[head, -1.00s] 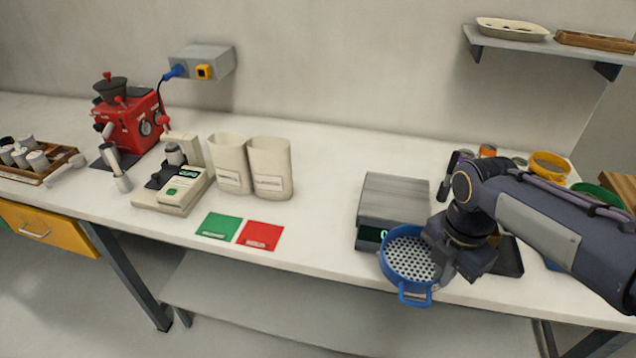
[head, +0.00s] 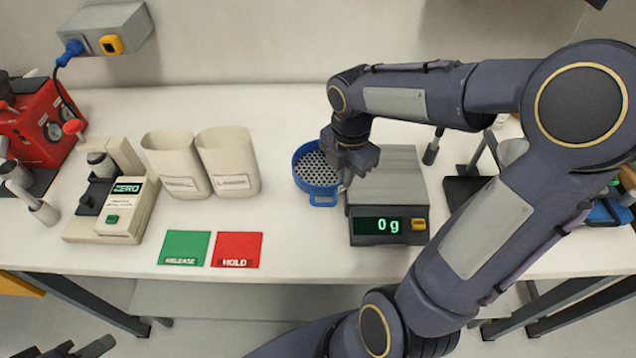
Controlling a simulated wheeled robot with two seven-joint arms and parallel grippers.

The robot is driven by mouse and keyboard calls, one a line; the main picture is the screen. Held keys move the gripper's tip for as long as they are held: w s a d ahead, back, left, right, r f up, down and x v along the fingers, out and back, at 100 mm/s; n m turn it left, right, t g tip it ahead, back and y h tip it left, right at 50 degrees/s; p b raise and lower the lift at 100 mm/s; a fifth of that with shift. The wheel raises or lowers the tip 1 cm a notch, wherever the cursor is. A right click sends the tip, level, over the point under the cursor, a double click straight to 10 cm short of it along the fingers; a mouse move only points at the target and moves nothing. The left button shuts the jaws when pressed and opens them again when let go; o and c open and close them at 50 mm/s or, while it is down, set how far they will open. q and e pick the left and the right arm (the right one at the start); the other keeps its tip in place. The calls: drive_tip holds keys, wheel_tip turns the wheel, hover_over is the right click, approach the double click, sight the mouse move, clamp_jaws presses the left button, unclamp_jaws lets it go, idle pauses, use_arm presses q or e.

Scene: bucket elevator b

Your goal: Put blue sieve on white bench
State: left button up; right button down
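The blue sieve (head: 316,168), round with a perforated grey floor and a loop handle at its front, is level over the white bench (head: 310,245), between the cream bags and the grey scale. My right gripper (head: 346,170) comes from above right and is shut on the sieve's right rim. The fingertips are partly hidden by the gripper body. I cannot tell for sure whether the sieve's base touches the bench. My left gripper (head: 80,348) shows at the bottom left edge, partly cut off, empty, with its fingers apart.
The scale (head: 386,190) reads 0 g, close right of the sieve. Two cream bags (head: 228,165) stand to its left. Green (head: 184,247) and red (head: 237,249) cards lie near the front edge. A cream device (head: 112,200) and red machine (head: 35,125) stand left.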

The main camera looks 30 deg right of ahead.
sight(323, 177)
drive_tip(key=w+f, duration=0.1)
drive_tip(key=f, duration=0.1)
drive_tip(key=w+a+f, duration=0.1)
drive_tip(key=w, duration=0.1)
drive_tip(key=w+a+f, duration=0.1)
drive_tip(key=w+f, duration=0.1)
drive_tip(key=shift+a+f, duration=0.1)
drive_tip(key=shift+f, duration=0.25)
drive_tip(key=shift+w+a+f, duration=0.1)
drive_tip(key=shift+w+f, duration=0.05)
drive_tip(key=shift+f, duration=0.8)
drive_tip(key=shift+w+f, duration=0.15)
drive_tip(key=shift+f, duration=0.75)
drive_tip(key=c, duration=2.1)
unclamp_jaws()
drive_tip(key=shift+f, duration=0.2)
drive_tip(key=o, duration=0.5)
drive_tip(key=shift+c, duration=0.2)
drive_tip(key=shift+r, duration=0.1)
